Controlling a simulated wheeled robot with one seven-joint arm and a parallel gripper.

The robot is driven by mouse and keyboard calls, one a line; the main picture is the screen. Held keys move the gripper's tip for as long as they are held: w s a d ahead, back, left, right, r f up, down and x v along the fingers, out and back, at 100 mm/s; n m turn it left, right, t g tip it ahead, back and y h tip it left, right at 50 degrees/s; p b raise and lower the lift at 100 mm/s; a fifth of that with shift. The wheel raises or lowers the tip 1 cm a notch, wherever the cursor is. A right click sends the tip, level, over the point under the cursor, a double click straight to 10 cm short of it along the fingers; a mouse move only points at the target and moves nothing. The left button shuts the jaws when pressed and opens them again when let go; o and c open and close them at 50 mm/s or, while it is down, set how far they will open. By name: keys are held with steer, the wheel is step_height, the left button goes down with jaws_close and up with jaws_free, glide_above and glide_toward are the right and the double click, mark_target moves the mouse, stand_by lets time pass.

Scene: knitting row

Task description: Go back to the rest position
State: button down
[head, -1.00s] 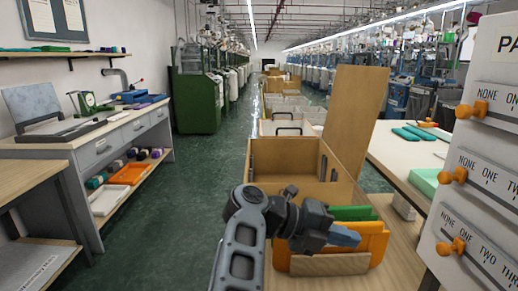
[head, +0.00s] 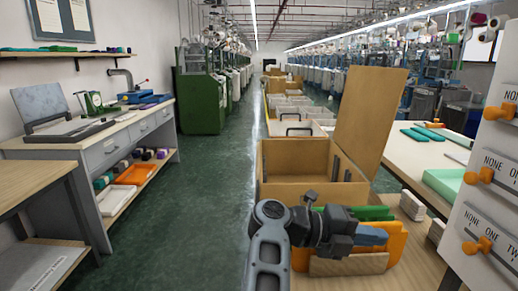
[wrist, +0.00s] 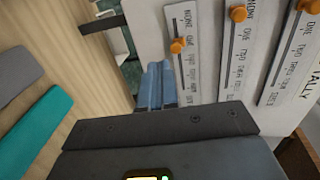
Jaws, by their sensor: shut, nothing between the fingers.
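My gripper (head: 374,236) is in the lower right of the head view, at the end of my bent arm. Its blue fingers are shut with nothing between them. In that view it shows in front of an orange divider (head: 394,246) and a green divider (head: 376,213), by the open wooden box (head: 300,158). I cannot tell how far apart they are. In the wrist view, the shut fingers (wrist: 158,86) lie together beside the white slider panel (wrist: 215,60) in the picture, with no object held.
The white panel with orange sliders (head: 497,180) stands at the right edge. A raised wooden lid (head: 370,120) stands behind the box. A worktable (head: 405,155) lies to the right and a grey bench (head: 105,150) to the left. The green floor aisle (head: 215,200) is clear.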

steer(key=s+d+r+n+t+h, duration=0.3)
steer(key=s+d+n+t+h, duration=0.15)
steer(key=d+t, duration=0.25)
steer(key=s+d+r+n+t+h, duration=0.35)
steer(key=s+d+n+t, duration=0.25)
steer(key=d, duration=0.2)
steer(key=s+a+f+n+y, duration=0.4)
steer(key=s+n+y, duration=0.4)
steer(key=s, duration=0.3)
steer(key=s+a+f+n+t+y, duration=0.1)
steer(key=s+a+f+n+y, duration=0.3)
steer(key=s, duration=0.8)
steer(key=s+a+f+n+y, duration=0.4)
steer(key=s+a+n+y, duration=0.3)
steer(key=s+n+y, duration=0.4)
steer(key=n+p, duration=0.1)
steer(key=n, duration=0.1)
steer(key=shift+s+a+f+n+t+y, duration=0.2)
steer(key=shift+a+n+t+y, duration=0.1)
steer(key=shift+n+y, duration=0.1)
